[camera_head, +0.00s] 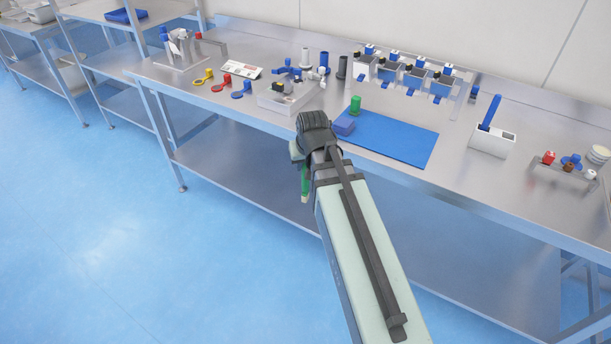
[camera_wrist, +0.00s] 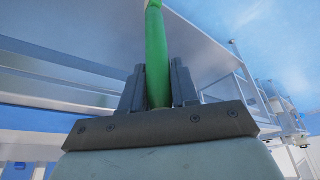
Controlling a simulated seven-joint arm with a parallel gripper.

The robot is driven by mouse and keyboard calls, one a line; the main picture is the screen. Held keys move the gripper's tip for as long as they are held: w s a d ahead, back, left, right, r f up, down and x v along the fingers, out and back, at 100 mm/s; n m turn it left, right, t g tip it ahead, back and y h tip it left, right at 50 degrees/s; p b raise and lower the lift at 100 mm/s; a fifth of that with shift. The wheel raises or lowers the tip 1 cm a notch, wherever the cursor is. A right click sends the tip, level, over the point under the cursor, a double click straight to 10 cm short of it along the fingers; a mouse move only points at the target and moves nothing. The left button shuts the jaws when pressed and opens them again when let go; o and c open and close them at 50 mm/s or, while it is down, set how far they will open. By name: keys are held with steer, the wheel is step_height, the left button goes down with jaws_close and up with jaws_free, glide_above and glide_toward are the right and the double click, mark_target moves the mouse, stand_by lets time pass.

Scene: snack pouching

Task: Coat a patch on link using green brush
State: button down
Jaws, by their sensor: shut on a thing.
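My gripper (camera_head: 301,156) hangs in front of the steel workbench's front edge, off the tabletop. It is shut on the green brush (camera_head: 305,182), whose lower part shows below the jaws. In the wrist view the green brush (camera_wrist: 156,50) stands between the two dark fingers of my gripper (camera_wrist: 157,85) and runs up out of the picture, so its far end is hidden. I cannot pick out the link for certain in either view.
A grey tray (camera_head: 290,98) stands left of these. A white holder (camera_head: 491,141) with a blue-handled tool stands right.

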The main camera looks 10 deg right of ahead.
steer(key=w+d+r+m+h, duration=0.2)
steer(key=d+r+m, duration=0.2)
steer(key=d+r, duration=2.05)
steer(key=s+d+r+m+g+h, duration=0.1)
steer(key=s+d+r+m, duration=0.3)
steer(key=d, duration=0.9)
steer(key=s+d+f+m+g, duration=0.1)
steer(key=s+d+m, duration=0.1)
steer(key=s+d, duration=0.8)
steer(key=s+d+r+m+g+h, duration=0.1)
steer(key=s+d+r+m, duration=0.15)
steer(key=d, duration=1.45)
steer(key=s+d+m+g, duration=0.1)
steer(key=s+d+m, duration=0.2)
steer(key=s+d, duration=0.8)
steer(key=s+d+r+m+g, duration=0.1)
steer(key=s+d+m, duration=0.3)
steer(key=s+d, duration=0.6)
steer(key=s, duration=0.5)
steer(key=shift+s+d+r+h, duration=0.15)
steer(key=shift+s+d+h, duration=0.15)
steer(key=shift+d, duration=0.1)
steer(key=shift+w, duration=0.1)
